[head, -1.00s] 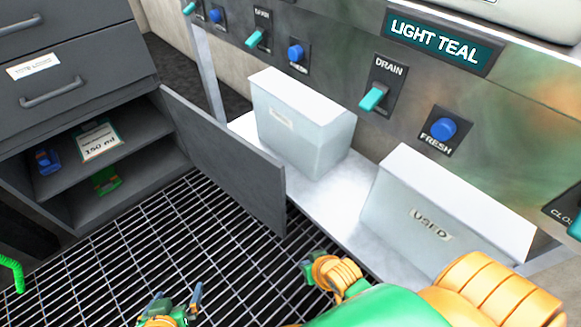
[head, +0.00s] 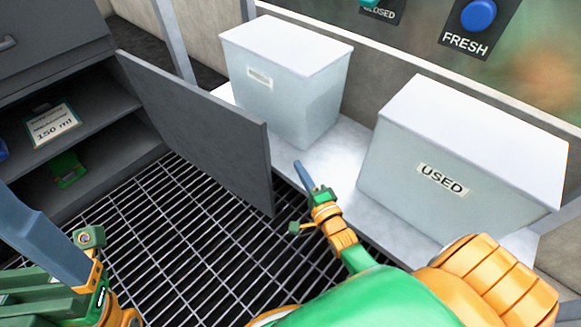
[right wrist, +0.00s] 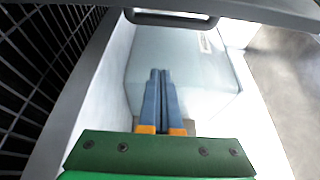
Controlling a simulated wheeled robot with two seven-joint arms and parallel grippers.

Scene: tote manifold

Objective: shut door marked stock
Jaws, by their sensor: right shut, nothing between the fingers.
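A plain grey cabinet door (head: 200,125) stands open in the head view, swung out over the floor grating. I see no "stock" mark on the face toward me. My right gripper (head: 302,168) is shut and empty, just right of the door's free edge, with a gap to it in the picture. In the right wrist view its two blue fingertips (right wrist: 159,72) are together, and a grey panel (right wrist: 250,12) with a dark handle (right wrist: 172,18) crosses the top, probably this door. My left gripper (head: 50,245) is at the lower left, partly cut off; its opening is unclear.
The open cabinet's shelves (head: 105,105) hold a card reading 150 ml (head: 52,126) and a green item (head: 67,170). A white-lidded bin (head: 285,90) and a bin marked USED (head: 450,170) stand on the pale ledge (head: 375,215). Floor grating (head: 180,230) lies below the door.

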